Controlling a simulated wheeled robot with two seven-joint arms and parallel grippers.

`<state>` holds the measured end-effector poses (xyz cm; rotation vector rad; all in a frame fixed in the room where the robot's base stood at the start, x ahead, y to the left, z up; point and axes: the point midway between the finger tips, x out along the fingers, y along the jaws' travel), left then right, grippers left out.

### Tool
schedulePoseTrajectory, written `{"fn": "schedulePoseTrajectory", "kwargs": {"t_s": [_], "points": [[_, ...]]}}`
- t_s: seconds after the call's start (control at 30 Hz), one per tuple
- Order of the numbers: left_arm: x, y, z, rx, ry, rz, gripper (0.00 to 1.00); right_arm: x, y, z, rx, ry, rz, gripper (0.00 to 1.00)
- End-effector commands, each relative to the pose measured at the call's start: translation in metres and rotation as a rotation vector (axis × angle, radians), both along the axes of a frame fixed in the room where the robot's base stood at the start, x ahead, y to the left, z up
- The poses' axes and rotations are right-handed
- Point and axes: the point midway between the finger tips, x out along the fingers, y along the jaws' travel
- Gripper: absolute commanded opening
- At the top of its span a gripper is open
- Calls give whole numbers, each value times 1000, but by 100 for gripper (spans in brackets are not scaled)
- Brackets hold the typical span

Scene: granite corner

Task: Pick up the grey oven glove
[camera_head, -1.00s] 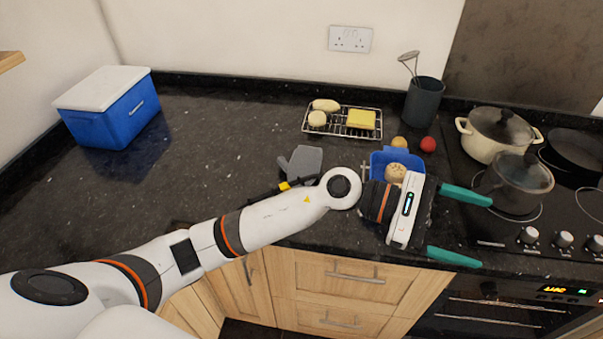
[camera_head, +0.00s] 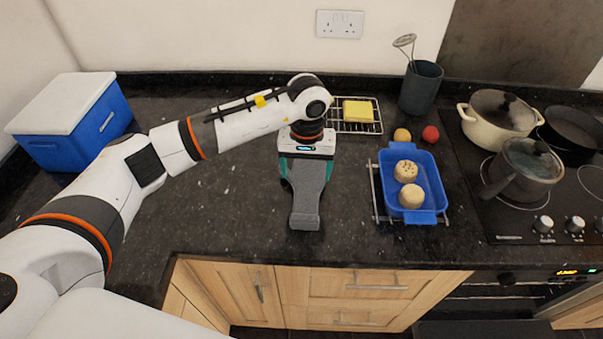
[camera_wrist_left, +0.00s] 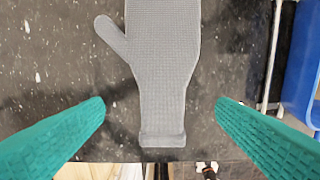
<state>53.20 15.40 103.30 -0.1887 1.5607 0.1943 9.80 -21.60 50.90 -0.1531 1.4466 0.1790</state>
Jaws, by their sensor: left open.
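The grey oven glove (camera_head: 306,205) lies on the dark counter, its cuff pointing toward the front edge. In the left wrist view the glove (camera_wrist_left: 165,60) shows its thumb at the upper left and its cuff toward the bottom; its top is cut off by the frame. My left gripper (camera_head: 306,172) is open over the glove and hides part of it in the head view. In the wrist view the teal fingers of my left gripper (camera_wrist_left: 160,108) are on either side of the cuff, with gaps to both. My right gripper is not in view.
A blue tray (camera_head: 440,178) with two round buns stands on a rack right of the glove. Behind is a wire rack (camera_head: 372,127) with a yellow sponge-like block (camera_head: 358,111). A blue cool box (camera_head: 75,125) is at the left. The counter left of the glove is clear.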

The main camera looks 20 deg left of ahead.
Motion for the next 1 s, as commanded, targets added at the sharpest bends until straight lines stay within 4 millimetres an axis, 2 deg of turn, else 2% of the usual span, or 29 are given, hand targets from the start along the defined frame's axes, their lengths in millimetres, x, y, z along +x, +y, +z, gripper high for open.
{"fn": "schedulePoseTrajectory", "kwargs": {"t_s": [0.03, 0.1, 0.2, 0.27, 0.37, 0.53, 0.7, 0.93, 1.0], "points": [[-1, 0, -6, 0, 4, 0, 80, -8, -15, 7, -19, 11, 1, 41], [-1, 0, -16, -1, 4, 2, 80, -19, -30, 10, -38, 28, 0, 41], [0, 0, -26, -1, 2, 1, 80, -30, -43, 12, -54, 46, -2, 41], [-1, 0, -29, -2, 1, 1, 80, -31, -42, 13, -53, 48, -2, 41], [-2, -1, -36, -2, 4, 1, 80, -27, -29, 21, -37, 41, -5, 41], [-4, -3, -61, -3, 7, 2, 80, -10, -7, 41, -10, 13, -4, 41], [-3, -2, -79, -2, 0, 2, 80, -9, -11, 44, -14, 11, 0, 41], [-2, -2, -82, -3, -1, 1, 80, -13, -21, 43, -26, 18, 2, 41], [-2, -2, -82, -3, -1, 1, 70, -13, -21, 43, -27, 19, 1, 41]]}}
